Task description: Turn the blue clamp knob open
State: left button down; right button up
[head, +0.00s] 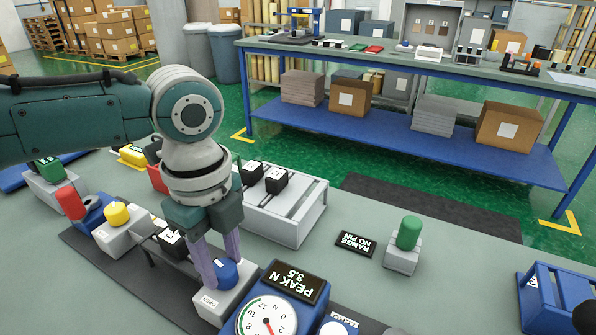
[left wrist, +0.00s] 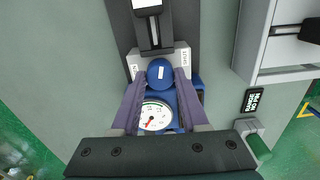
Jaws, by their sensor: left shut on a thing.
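The blue clamp knob (head: 226,272) sits on a pale block (head: 208,305) with a label reading OPEN on its front in the head view. In the left wrist view the blue knob (left wrist: 160,73) shows from above with a white mark on it. My left gripper (head: 219,277) points down with its two purple fingers on either side of the knob, shut on it. The left wrist view also shows the fingers (left wrist: 160,80) along both sides of the knob. My right gripper is not in view.
A blue force gauge (head: 286,290) with a dial and a PEAK N display stands just right of the knob. A yellow knob (head: 117,214) is to the left. A grey slotted box (head: 290,215) stands behind. A green-capped block (head: 408,240) is at the right.

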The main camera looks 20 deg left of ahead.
pick_arm(q)
jog(key=n+p, duration=0.2)
jog(key=n, duration=0.1)
jog(key=n+p, duration=0.1)
jog(key=shift+r+n, duration=0.25)
jog(key=shift+n, duration=0.05)
jog(key=n+p, duration=0.3)
jog(key=n, duration=0.2)
jog(key=shift+d+f+n, duration=0.1)
jog(key=shift+n, duration=0.2)
jog(key=n+p, duration=0.2)
jog(key=n, duration=0.3)
jog(key=shift+f+n+p, duration=0.1)
jog(key=shift+n+p, duration=0.55)
jog(key=shift+n, duration=2.05)
jog(key=shift+c, duration=2.1)
grip_release()
